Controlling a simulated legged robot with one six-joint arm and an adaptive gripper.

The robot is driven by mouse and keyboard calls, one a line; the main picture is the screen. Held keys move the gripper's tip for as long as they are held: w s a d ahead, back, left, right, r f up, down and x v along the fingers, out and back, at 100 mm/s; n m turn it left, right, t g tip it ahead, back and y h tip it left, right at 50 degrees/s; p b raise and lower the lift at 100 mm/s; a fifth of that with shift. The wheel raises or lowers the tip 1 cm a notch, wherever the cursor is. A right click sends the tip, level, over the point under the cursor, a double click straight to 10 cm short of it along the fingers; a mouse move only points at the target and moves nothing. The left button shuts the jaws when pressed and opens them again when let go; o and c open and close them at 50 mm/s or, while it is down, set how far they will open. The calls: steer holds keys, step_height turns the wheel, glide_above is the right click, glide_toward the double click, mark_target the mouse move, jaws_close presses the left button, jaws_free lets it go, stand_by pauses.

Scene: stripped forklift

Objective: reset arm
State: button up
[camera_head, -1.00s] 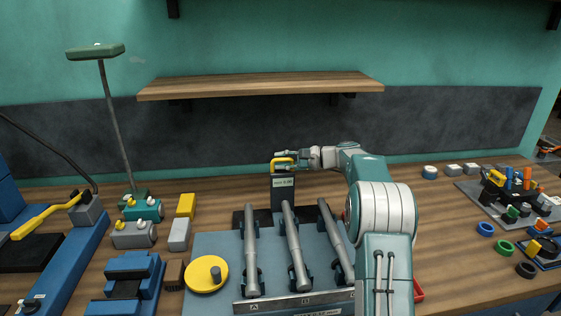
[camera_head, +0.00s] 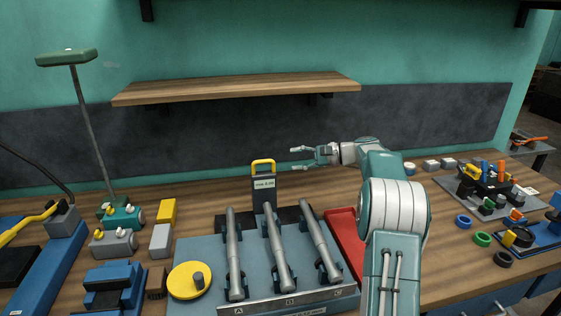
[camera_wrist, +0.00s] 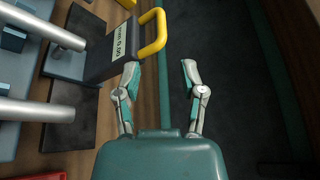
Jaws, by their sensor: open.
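My gripper (camera_head: 303,157) is open and empty in the head view, held above the back of the bench with its fingers pointing left. It is up and to the right of a dark gauge block (camera_head: 264,187) with a yellow handle (camera_head: 263,164) and a small display. In the wrist view my gripper (camera_wrist: 160,75) shows two parted fingers with nothing between them. The yellow handle (camera_wrist: 152,32) is just past the left finger there, outside the jaws. Whether finger and handle touch is hard to tell.
Three grey cylinders, one of them in the middle (camera_head: 278,250), lie on a blue-grey fixture marked A, B, C. A red tray (camera_head: 346,238) is beside it. A wooden shelf (camera_head: 235,88) hangs above. A lamp (camera_head: 67,57) stands left; coloured rings and tools lie right.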

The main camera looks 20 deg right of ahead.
steer(key=shift+s+d+r, duration=0.1)
steer(key=shift+s+d, duration=0.25)
steer(key=shift+d, duration=0.2)
steer(key=shift+a, duration=0.1)
steer(key=s+a+r+n+g+h, duration=0.2)
steer(key=s+a+n+h, duration=0.1)
steer(key=s+a, duration=0.55)
steer(key=s+a+r+n+g+h, duration=0.2)
steer(key=s+a+h, duration=0.1)
steer(key=s+a, duration=0.5)
steer(key=s+a+f+n+h, duration=0.1)
steer(key=s+f+n+h, duration=0.1)
steer(key=s, duration=0.5)
steer(key=s+a+f+n+t+h, duration=0.1)
steer(key=s+f+n+h, duration=0.1)
steer(key=s, duration=0.6)
steer(key=s+a+f+n+h, duration=0.2)
steer(key=s+n+h, duration=0.1)
steer(key=s, duration=0.4)
steer(key=shift+s+f+n, duration=0.2)
steer(key=shift+f+n, duration=0.05)
steer(key=shift+n, duration=0.15)
